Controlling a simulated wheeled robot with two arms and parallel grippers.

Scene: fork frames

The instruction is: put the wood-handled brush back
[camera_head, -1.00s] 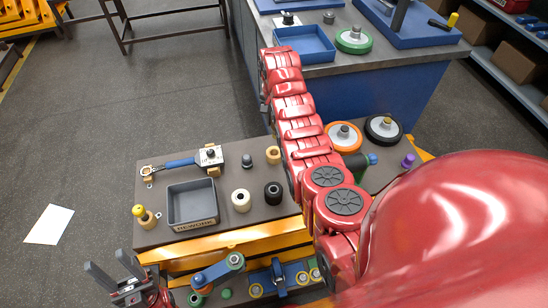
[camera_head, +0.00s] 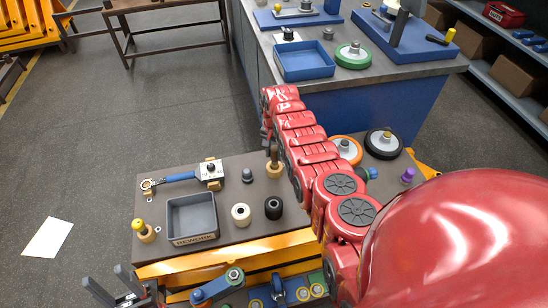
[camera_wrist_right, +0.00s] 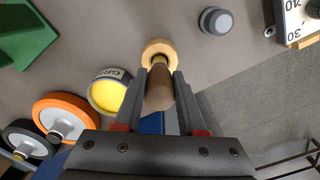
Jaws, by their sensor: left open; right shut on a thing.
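The wood-handled brush (camera_wrist_right: 159,92) is between the fingers of my right gripper (camera_wrist_right: 161,80) in the right wrist view. Its brown handle points toward the camera, and its far end meets a light wooden ring holder (camera_wrist_right: 158,46). The bristles are hidden, and I cannot tell how deep the brush sits. In the head view the brush (camera_head: 274,154) looks upright over the ring holder (camera_head: 272,169) at the cart top's back edge, with my right gripper (camera_head: 267,140) beside it. My left gripper (camera_head: 113,281) is open and empty at the lower left.
The cart top (camera_head: 225,172) also holds a grey tray (camera_head: 191,217), a blue-handled tool (camera_head: 180,178), white and black rollers and a yellow-topped peg (camera_head: 140,226). An orange-rimmed wheel (camera_wrist_right: 66,118) and a yellow-filled tin (camera_wrist_right: 110,92) lie left of the brush. A blue workbench (camera_head: 372,115) stands behind.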

